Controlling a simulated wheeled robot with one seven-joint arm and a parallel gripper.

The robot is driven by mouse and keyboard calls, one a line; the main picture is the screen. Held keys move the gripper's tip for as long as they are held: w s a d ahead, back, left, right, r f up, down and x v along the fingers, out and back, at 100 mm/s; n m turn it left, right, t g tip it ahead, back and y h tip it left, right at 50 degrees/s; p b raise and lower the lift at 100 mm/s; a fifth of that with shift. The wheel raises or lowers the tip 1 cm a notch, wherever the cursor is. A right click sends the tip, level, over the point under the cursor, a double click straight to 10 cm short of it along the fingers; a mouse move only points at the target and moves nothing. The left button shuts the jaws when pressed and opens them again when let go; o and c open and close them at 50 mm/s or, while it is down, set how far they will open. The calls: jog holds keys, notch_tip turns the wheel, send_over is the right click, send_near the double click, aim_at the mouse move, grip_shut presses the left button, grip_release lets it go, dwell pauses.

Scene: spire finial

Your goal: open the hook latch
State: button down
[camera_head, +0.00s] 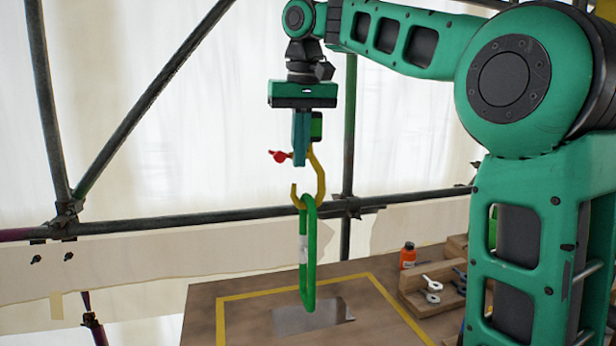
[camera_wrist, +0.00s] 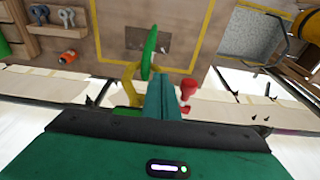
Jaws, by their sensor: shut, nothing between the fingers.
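A yellow hook (camera_head: 320,178) hangs below my gripper, its curved tip on the left. A long green link (camera_head: 304,250) with a pale label hangs in the bottom of the hook. In the wrist view the hook (camera_wrist: 131,85) and the link (camera_wrist: 149,50) lie just left of my fingers. A small red piece (camera_head: 281,156) sticks out left of my fingers; it also shows in the wrist view (camera_wrist: 187,91). My gripper (camera_head: 302,163) points down with its teal fingers (camera_wrist: 160,82) shut and empty, beside the hook's upper part. Whether they touch the hook or red piece is unclear.
Below is a wooden table (camera_head: 205,310) with a yellow taped outline and a grey plate (camera_head: 330,318). An orange bottle (camera_head: 408,256) and a wooden rack (camera_head: 435,290) with metal eye parts stand at right. Scaffold tubes (camera_head: 150,225) run behind. Space left of the hook is clear.

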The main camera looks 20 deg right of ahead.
jog(key=shift+w+d+v, duration=0.15)
jog(key=shift+v, duration=0.7)
jog(key=shift+w+d+v, duration=0.1)
jog(key=shift+v, duration=0.75)
jog(key=shift+w+d+v, duration=0.15)
jog(key=shift+v, duration=0.7)
jog(key=shift+r, duration=0.1)
jog(key=s+d+f+m, duration=0.1)
jog(key=s+d+f, duration=0.3)
jog(key=f, duration=0.2)
jog(key=s+d+f+m+g, duration=0.1)
jog(key=s+d+f, duration=0.25)
jog(key=f, duration=0.35)
jog(key=s+d+f+m, duration=0.1)
jog(key=s+d+f, duration=0.2)
jog(key=s+f, duration=0.25)
jog(key=s+d+f+m+g, duration=0.1)
jog(key=s+d+f, duration=0.2)
jog(key=s+f, duration=1.5)
jog(key=shift+s+f+m+y, duration=0.2)
jog(key=shift+f+m+y, duration=0.15)
jog(key=shift+f, duration=0.5)
jog(key=shift+w+f+g, duration=0.2)
jog(key=shift+w+g, duration=0.1)
jog(key=shift+w, duration=0.35)
